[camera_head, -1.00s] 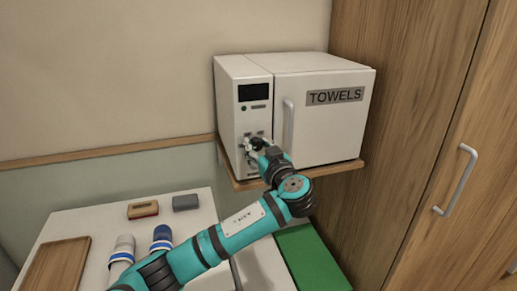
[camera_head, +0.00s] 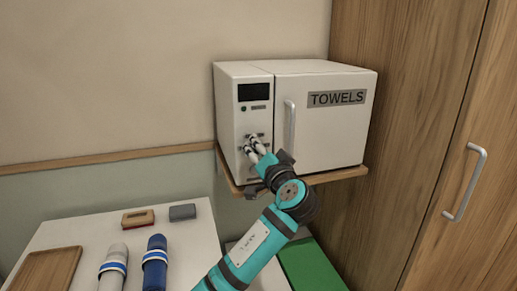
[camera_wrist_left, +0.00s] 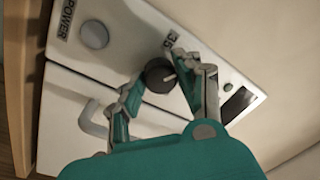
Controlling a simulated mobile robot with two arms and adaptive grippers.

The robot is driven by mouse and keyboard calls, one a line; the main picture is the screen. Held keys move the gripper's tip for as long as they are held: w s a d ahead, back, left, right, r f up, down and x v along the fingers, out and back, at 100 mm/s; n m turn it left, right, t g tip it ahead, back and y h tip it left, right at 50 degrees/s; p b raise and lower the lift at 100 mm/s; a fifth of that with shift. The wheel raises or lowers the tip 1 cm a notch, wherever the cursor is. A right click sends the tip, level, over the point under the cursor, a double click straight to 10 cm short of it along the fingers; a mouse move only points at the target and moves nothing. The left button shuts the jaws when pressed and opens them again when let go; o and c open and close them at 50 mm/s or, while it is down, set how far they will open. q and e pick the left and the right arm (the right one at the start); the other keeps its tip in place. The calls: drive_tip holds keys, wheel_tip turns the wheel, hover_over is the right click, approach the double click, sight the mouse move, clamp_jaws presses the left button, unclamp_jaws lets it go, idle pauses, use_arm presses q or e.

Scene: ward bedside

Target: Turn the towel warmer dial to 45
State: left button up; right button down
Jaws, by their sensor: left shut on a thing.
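The white towel warmer (camera_head: 318,125), marked TOWELS, stands on a wooden wall shelf with its door closed. My left gripper (camera_head: 256,146) is at the narrow control panel on its left side. In the left wrist view the dark round dial (camera_wrist_left: 159,74) sits between the two fingertips of the left gripper (camera_wrist_left: 157,80), which is shut on it. A printed 35 (camera_wrist_left: 170,40) shows beside the dial. Other scale marks and the pointer cannot be read. In the head view the fingers hide the dial. My right gripper is not in view.
A grey knob marked POWER (camera_wrist_left: 95,35) is on the same panel. The door handle (camera_head: 290,126) stands out close to my gripper. A wooden cabinet (camera_head: 415,110) is at the right. A white table (camera_head: 190,235) with bottles and a wooden tray (camera_head: 48,270) is below left.

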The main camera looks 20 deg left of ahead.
use_arm(q)
drive_tip(key=shift+s+f+m+t+h+p, duration=0.1)
drive_tip(key=shift+m+t+h+p, duration=0.25)
drive_tip(key=shift+m+p, duration=4.05)
drive_tip(key=shift+f+m+t+h+p, duration=0.1)
drive_tip(key=shift+m+t+h+p, duration=0.25)
drive_tip(key=shift+m+p, duration=4.05)
drive_tip(key=shift+m+b, duration=1.05)
drive_tip(key=shift+m, duration=0.15)
drive_tip(key=o, duration=1.1)
drive_tip(key=shift+r, duration=0.1)
drive_tip(key=shift+o, duration=0.2)
drive_tip(key=r+v, duration=0.1)
drive_tip(key=v, duration=1.1)
drive_tip(key=shift+f, duration=0.3)
